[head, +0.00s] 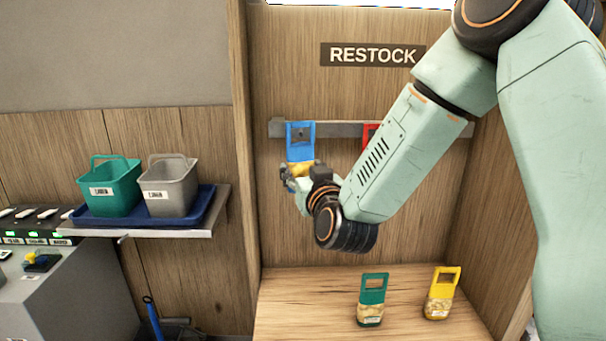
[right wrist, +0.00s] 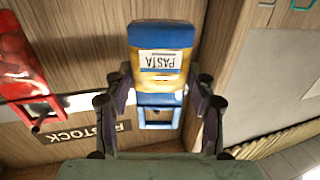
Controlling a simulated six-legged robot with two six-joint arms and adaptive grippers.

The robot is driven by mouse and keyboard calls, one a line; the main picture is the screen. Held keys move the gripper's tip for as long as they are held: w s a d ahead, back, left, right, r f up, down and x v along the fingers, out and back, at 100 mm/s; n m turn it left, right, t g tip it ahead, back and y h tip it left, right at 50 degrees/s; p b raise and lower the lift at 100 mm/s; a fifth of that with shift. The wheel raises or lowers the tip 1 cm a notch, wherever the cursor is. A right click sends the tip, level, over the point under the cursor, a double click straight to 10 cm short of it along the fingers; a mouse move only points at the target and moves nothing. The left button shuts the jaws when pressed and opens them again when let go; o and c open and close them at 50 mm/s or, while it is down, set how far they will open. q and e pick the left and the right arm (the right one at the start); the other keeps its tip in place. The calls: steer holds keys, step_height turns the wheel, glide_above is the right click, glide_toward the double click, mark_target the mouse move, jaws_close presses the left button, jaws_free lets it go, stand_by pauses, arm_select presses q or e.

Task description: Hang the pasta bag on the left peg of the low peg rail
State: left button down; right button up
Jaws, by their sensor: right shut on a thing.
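The pasta bag, with a blue handle top (head: 300,143) and a yellow window, is upright in front of the left end of the grey peg rail (head: 340,129). In the right wrist view the bag (right wrist: 160,62) shows its PASTA label upside down, between the fingers. My right gripper (head: 297,174) is shut on the bag's lower part. A small dark spot shows in the handle opening; I cannot tell whether the left peg passes through it. The peg itself is not clearly seen. My left gripper is out of view.
A red bag (right wrist: 22,65) hangs on the rail to the right, mostly behind my arm in the head view. A green bag (head: 371,300) and a yellow bag (head: 441,293) stand on the wooden shelf (head: 290,300). A RESTOCK sign (head: 372,55) is above.

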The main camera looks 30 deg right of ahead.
steer(key=shift+w+d+f, duration=0.15)
steer(key=shift+w+d, duration=0.3)
steer(key=shift+w, duration=0.05)
steer(key=shift+w+d, duration=0.15)
steer(key=shift+w, duration=0.3)
steer(key=shift+w+d+f+b, duration=0.35)
steer(key=shift+w+d+f, duration=0.1)
steer(key=shift+w, duration=0.1)
steer(key=shift+a+r, duration=0.1)
steer(key=shift+a, duration=0.05)
steer(key=o, duration=1.2)
steer(key=shift+o, duration=0.2)
